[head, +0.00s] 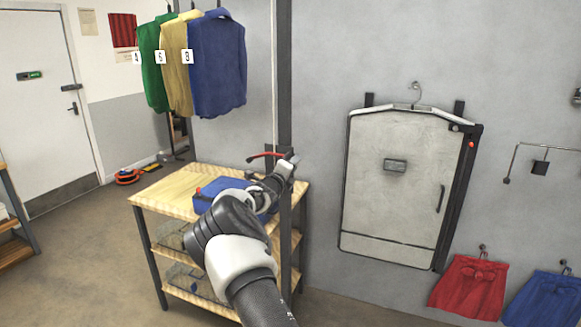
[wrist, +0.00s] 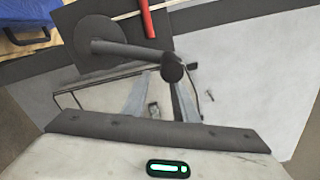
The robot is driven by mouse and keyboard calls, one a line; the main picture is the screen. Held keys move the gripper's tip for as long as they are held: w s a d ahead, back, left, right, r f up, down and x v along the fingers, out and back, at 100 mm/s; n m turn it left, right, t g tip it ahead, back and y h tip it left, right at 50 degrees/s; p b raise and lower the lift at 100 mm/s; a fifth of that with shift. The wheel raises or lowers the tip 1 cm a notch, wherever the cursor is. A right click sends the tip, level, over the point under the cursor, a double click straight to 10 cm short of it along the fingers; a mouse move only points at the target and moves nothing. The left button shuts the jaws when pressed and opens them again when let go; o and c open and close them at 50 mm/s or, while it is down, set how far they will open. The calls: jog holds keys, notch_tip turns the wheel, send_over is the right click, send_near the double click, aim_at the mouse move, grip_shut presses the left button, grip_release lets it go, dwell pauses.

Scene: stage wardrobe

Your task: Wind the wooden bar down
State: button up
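A dark crank arm (wrist: 125,48) runs from a round hub (wrist: 98,42) on a dark plate to a dark knob (wrist: 172,68). A red lever (wrist: 147,18) sticks up beside it; red also shows by the post in the head view (head: 265,155). My gripper (wrist: 160,82) is open, its two pale fingers apart. The knob overlaps the right fingertip; whether they touch I cannot tell. In the head view my gripper (head: 287,164) is at the dark post (head: 284,80), hiding most of the crank. No wooden bar is clearly visible; green, yellow and blue garments (head: 217,65) hang at the top.
A pale wall-mounted board (head: 385,225) and red and blue skirts (head: 468,288) are at the right. Open floor lies left.

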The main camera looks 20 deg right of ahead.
jog(key=shift+o, duration=1.2)
jog(key=shift+s+d+r, duration=0.2)
jog(key=shift+a+f, duration=0.1)
jog(key=b+v, duration=0.2)
jog(key=v, duration=1.5)
jog(key=shift+s+a, duration=0.1)
jog(key=shift+a, duration=0.05)
